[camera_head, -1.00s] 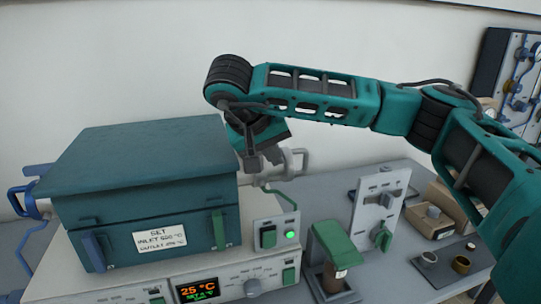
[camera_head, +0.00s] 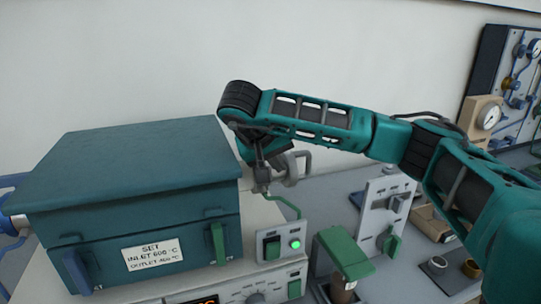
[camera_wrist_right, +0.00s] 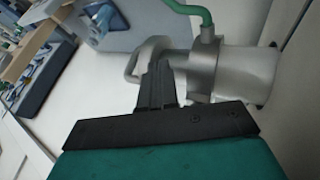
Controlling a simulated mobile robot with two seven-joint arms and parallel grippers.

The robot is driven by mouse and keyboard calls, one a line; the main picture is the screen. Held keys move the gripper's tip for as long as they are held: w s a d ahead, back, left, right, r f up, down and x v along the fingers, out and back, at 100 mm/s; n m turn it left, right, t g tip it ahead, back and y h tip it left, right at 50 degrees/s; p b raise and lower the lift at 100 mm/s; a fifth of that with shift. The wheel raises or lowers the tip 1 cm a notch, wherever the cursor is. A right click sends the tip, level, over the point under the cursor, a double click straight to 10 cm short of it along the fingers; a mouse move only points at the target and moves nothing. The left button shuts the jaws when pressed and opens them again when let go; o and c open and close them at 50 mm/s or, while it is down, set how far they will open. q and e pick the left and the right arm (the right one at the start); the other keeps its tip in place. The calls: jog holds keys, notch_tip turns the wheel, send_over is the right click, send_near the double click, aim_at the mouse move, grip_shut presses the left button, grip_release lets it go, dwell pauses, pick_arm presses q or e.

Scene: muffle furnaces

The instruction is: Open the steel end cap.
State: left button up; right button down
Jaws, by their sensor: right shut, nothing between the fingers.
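The steel end cap (camera_head: 293,168) is a grey disc with a bent handle at the right side of the teal furnace (camera_head: 125,190). In the right wrist view the cap (camera_wrist_right: 154,46) sits at the left end of a steel tube (camera_wrist_right: 245,75), with its looped handle (camera_wrist_right: 132,68) on the outer side. My right gripper (camera_head: 262,185) is beside the cap, fingers pointing down. In the wrist view its fingers (camera_wrist_right: 157,85) are together and empty, overlapping the cap's near edge. Whether they touch it is unclear. My left gripper is not in view.
A green hose (camera_wrist_right: 190,12) joins the tube from above in the wrist view. A switch box (camera_head: 282,243) with a lit green lamp stands below the gripper. A green-topped stand (camera_head: 343,250) and a grey valve panel (camera_head: 385,215) stand to the right.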

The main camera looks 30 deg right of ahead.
jog(key=shift+x, duration=1.05)
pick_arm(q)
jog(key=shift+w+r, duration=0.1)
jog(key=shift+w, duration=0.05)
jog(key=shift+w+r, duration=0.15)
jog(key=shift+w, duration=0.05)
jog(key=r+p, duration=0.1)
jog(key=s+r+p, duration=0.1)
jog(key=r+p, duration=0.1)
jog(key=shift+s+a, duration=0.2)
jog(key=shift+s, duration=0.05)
pick_arm(e)
jog(key=s+d, duration=0.4)
jog(key=d, duration=1.4)
jog(key=shift+s+d, duration=0.2)
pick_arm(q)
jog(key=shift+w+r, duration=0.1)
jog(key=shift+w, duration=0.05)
